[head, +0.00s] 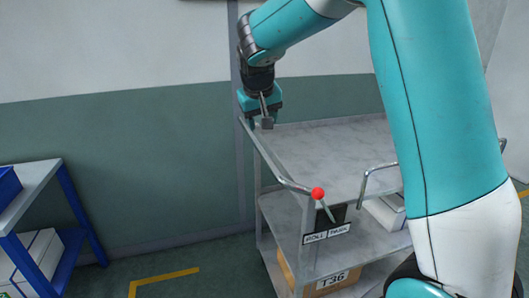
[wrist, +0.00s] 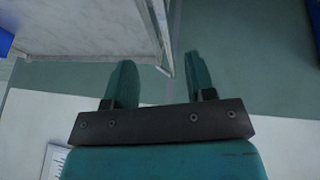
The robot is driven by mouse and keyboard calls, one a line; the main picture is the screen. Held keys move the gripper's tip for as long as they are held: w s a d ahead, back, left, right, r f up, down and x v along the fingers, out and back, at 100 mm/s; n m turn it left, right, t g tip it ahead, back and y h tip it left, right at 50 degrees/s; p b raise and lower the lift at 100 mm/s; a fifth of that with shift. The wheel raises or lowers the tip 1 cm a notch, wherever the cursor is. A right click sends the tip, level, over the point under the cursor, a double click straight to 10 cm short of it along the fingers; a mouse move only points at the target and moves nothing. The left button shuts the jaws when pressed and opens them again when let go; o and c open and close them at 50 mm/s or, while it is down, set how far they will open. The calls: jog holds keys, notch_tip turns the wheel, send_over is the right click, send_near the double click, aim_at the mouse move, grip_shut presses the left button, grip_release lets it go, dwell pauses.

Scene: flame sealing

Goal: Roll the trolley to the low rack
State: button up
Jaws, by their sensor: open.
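The trolley (head: 320,140) is grey metal with several shelves and stands right of centre in the head view. Its push rail (head: 268,158) runs along the left side. A lever with a red knob (head: 317,193) leans left, toward the ROLL side of its ROLL/PARK label (head: 327,233). My gripper (head: 264,112) is open at the far end of the rail. In the wrist view my gripper (wrist: 162,78) shows its two teal fingers apart, with the rail (wrist: 163,40) between them in the picture; contact cannot be told. The low rack (head: 33,180), blue-legged with a pale top, is at the left edge, partly cut off.
A cardboard box marked T36 (head: 333,279) lies on the trolley's bottom shelf. A white box (head: 385,212) is on the middle shelf. A blue bin (head: 8,186) sits on the rack. Yellow floor lines (head: 165,276) mark the floor between rack and trolley, which looks clear. A wall stands behind.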

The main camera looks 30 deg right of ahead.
aim_at(265, 153)
jog(key=p+x, duration=0.1)
jog(key=x, duration=1.3)
jog(key=shift+d+f+p, duration=0.15)
jog(key=shift+f+p, duration=0.15)
jog(key=shift+p, duration=0.05)
grip_shut()
